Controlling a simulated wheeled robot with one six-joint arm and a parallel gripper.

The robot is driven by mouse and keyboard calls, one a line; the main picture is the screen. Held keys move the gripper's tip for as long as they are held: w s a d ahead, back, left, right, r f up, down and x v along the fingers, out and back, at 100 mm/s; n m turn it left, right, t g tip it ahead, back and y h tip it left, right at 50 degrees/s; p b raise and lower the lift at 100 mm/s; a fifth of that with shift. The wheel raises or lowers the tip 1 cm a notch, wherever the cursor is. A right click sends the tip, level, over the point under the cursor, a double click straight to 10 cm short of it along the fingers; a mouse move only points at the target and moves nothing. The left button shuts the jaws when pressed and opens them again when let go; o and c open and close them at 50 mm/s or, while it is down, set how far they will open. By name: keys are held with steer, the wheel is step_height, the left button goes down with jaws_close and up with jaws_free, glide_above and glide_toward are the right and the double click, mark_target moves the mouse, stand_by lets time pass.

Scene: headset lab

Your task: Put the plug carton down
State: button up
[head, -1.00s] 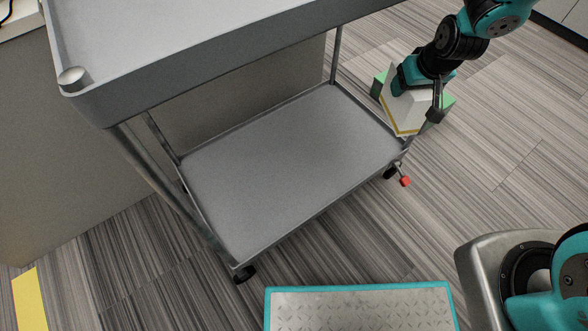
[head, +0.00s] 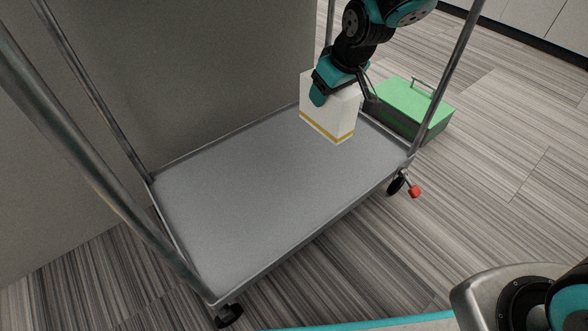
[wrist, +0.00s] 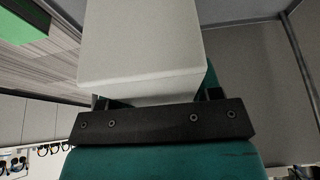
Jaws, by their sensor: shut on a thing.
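The plug carton (head: 327,119) is a white box with a yellow band near its bottom edge. My gripper (head: 341,86) is shut on its upper part. The carton is upright, over the far right part of the trolley's grey lower shelf (head: 250,195). I cannot tell whether its bottom touches the shelf. In the wrist view the carton (wrist: 140,45) fills the upper middle, beyond the dark gripper bar (wrist: 160,122). The fingertips are mostly hidden there.
The lower shelf is otherwise bare. Metal posts (head: 447,80) stand at its corners. A green box with a handle (head: 410,100) is on the floor behind the trolley's right end. A red caster brake (head: 415,191) sticks out at the right corner.

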step_height(320, 180, down, 19)
steer(key=b, duration=1)
steer(key=shift+f, duration=0.15)
steer(key=shift+f, duration=0.1)
steer(key=o, duration=1.1)
steer(key=shift+b, duration=0.3)
